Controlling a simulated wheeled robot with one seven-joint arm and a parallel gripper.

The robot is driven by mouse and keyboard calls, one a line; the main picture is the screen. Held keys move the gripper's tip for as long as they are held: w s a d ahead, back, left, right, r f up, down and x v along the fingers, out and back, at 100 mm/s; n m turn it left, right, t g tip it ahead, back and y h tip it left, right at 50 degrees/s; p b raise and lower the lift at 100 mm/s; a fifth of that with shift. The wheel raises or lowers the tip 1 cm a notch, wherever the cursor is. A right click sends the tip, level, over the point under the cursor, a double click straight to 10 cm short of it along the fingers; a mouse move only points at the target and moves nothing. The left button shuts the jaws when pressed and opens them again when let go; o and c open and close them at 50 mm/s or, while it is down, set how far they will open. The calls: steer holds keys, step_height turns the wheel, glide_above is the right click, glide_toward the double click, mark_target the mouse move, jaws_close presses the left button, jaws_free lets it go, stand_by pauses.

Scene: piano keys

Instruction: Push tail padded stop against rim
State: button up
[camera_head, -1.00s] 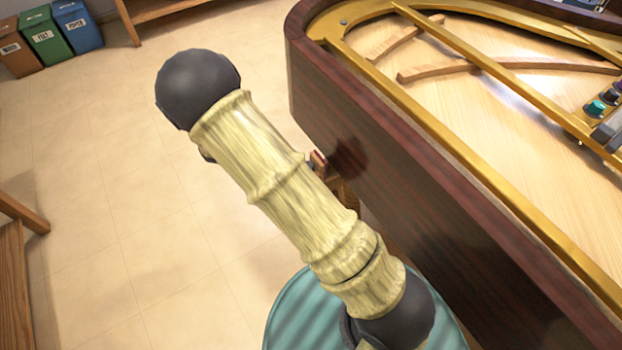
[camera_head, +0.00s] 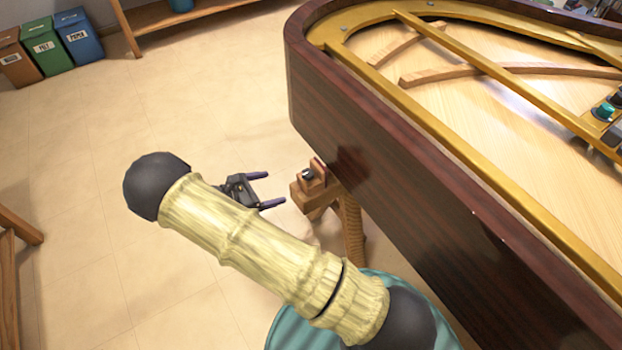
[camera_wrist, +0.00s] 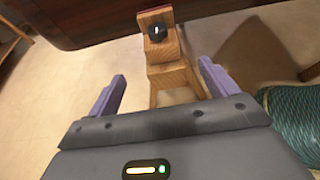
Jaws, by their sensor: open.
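The piano's dark wooden rim (camera_head: 400,165) runs diagonally across the right of the head view, and it shows along the top of the wrist view (camera_wrist: 90,18). Beside the rim's outer side is a wooden stand with a small block on top, which looks like the tail stop (camera_head: 313,180); a reddish-brown pad faces the rim. In the wrist view the stop (camera_wrist: 160,40) carries a black knob. My gripper (camera_head: 277,190) is open and empty, left of the stop and apart from it. In the wrist view its purple fingers (camera_wrist: 160,90) point toward the stop and its post.
Several labelled bins (camera_head: 45,45) stand at the back left. A wooden shelf (camera_head: 160,18) is at the back, and a wooden frame (camera_head: 15,240) at the left edge. Tiled floor lies free left of the piano. A teal ribbed object (camera_wrist: 285,115) is at the right in the wrist view.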

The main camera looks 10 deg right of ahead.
mark_target(311, 179)
steer(key=x, duration=1.5)
steer(key=shift+d+f, duration=0.2)
steer(key=shift+f, duration=0.05)
